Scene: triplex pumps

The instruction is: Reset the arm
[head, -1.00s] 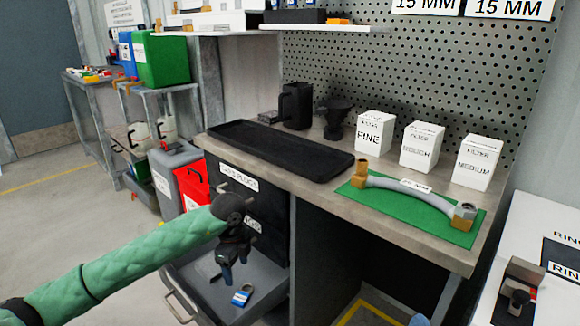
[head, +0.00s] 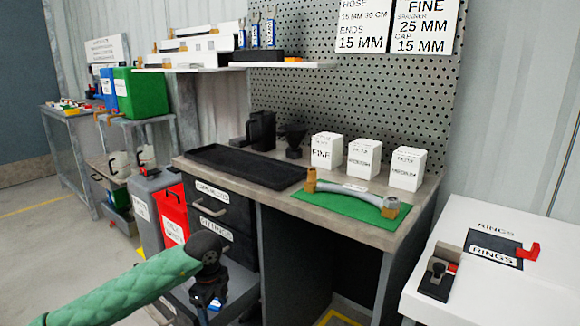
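My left arm, in a green sleeve, comes in from the lower left of the head view. My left gripper (head: 207,303) points down in front of the drawer unit, over the open lower drawer (head: 240,290). Its fingers are dark and partly cut off, so I cannot tell whether they are open or shut. A small blue item (head: 215,304) shows beside the fingers in the drawer. My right gripper is not in view.
The workbench (head: 400,225) holds a black tray (head: 245,168), a green mat (head: 330,208) with a hose (head: 350,194), and white filter boxes (head: 363,158). A red bin (head: 172,213) stands left of the drawers. A white table (head: 490,290) stands at the right.

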